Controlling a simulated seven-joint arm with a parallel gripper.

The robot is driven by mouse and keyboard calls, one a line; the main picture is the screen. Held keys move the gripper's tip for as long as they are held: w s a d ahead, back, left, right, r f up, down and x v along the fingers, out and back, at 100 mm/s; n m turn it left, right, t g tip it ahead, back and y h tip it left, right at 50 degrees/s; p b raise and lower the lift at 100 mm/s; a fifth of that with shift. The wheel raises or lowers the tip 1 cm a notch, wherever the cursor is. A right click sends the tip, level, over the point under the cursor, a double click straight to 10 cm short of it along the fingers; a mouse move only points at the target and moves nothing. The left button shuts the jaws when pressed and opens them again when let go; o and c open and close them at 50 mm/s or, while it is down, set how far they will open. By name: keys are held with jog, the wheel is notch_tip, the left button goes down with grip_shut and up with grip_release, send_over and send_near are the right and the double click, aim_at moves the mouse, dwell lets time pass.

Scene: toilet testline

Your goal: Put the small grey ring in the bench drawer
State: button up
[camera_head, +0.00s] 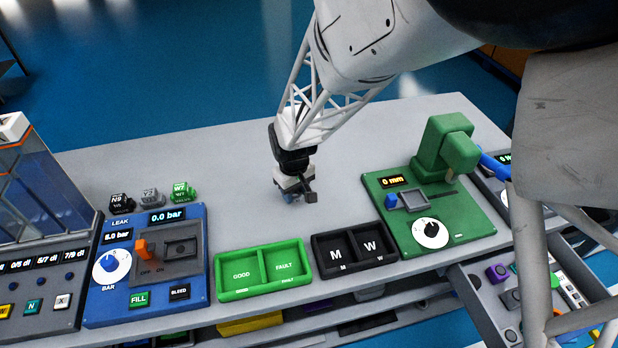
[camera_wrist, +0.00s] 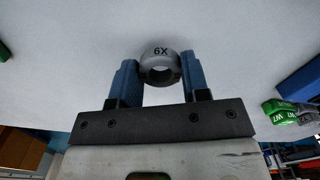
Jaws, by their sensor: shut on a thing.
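The small grey ring (camera_wrist: 160,52), marked 6X, sits between the two blue fingers of my gripper (camera_wrist: 160,74) in the wrist view. The gripper is shut on it. In the head view my gripper (camera_head: 298,194) is low over the middle of the bench, behind the green two-part tray; I cannot make out the ring there. The bench drawer (camera_head: 468,294) is pulled open at the lower right, with several small parts inside. My arm hides part of the drawer's right side.
The green GOOD/FAULT tray (camera_head: 262,291) and the black M/W tray (camera_head: 318,272) lie along the front edge. A blue leak tester (camera_head: 193,300) stands at left, a green measuring station (camera_head: 470,228) at right. Several small marked blocks (camera_head: 152,198) stand at the back left.

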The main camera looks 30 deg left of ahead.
aim_at(296, 193)
jog(key=shift+r, duration=0.1)
dwell(0.3)
notch_tip(296, 193, up, 5)
jog(key=shift+w+r, duration=0.1)
jog(key=shift+r, duration=0.1)
jog(key=w+d+m, duration=0.3)
jog(key=w+d, duration=0.1)
jog(key=d, duration=0.5)
jog(key=w+d+m, duration=0.3)
jog(key=d, duration=0.6)
jog(key=w+d+m, duration=0.3)
jog(key=w+d, duration=0.1)
jog(key=d, duration=0.6)
jog(key=s+d+m, duration=0.3)
jog(key=d+m, duration=0.3)
jog(key=d, duration=0.9)
jog(key=s+d+m, duration=0.3)
jog(key=d+m, duration=0.2)
jog(key=d, duration=1)
notch_tip(296, 193, down, 15)
jog(key=shift+d, duration=0.1)
jog(key=shift+w+f, duration=0.1)
jog(key=shift+f, duration=2.75)
